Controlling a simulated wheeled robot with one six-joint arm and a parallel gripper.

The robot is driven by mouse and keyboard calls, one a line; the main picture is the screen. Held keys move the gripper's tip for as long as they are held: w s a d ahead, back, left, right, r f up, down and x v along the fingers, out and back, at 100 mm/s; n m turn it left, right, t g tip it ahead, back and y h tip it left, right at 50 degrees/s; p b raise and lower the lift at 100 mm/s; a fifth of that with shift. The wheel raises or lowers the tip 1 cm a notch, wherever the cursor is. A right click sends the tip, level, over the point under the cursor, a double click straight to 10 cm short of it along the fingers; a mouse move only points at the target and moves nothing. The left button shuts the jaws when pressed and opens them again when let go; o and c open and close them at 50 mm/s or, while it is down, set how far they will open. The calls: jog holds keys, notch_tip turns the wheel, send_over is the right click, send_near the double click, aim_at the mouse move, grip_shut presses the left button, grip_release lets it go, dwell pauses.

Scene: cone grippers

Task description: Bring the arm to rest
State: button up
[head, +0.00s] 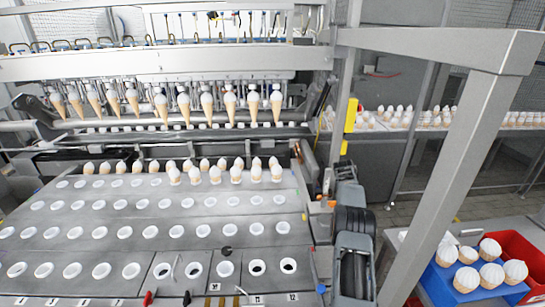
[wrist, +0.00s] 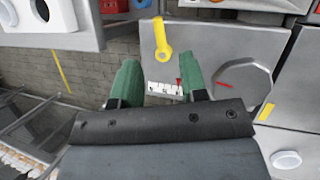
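In the wrist view my gripper (wrist: 160,72) shows two green fingers standing well apart, with nothing held between them. A grey metal panel lies beyond the fingers, with a small white marked strip (wrist: 162,89) visible in the gap; I cannot tell its distance. In the head view my dark grey arm (head: 354,240) stands folded just right of the tray machine. Its fingers cannot be made out there.
The slotted tray plate (head: 150,219) fills the left front, with several cones at its back. More cones hang from the overhead bar (head: 160,62). A slanted grey frame post (head: 462,165) stands right of my arm.

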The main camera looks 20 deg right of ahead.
jog(key=shift+r, duration=0.1)
jog(key=s+a+r+n+t+b, duration=0.15)
jog(key=a+r+t, duration=0.35)
jog(key=a+r, duration=1.4)
jog(key=s+a+f+t+y+b, duration=0.1)
jog(key=s+a+f+t, duration=0.1)
jog(key=s+a, duration=0.7)
jog(key=s+a+f+t+b, duration=0.1)
jog(key=s+a+f+t, duration=0.1)
jog(key=s+a, duration=0.7)
jog(key=s, duration=0.3)
jog(key=shift+a+f+y, duration=0.15)
jog(key=shift+f+y, duration=0.15)
jog(key=shift+y, duration=0.1)
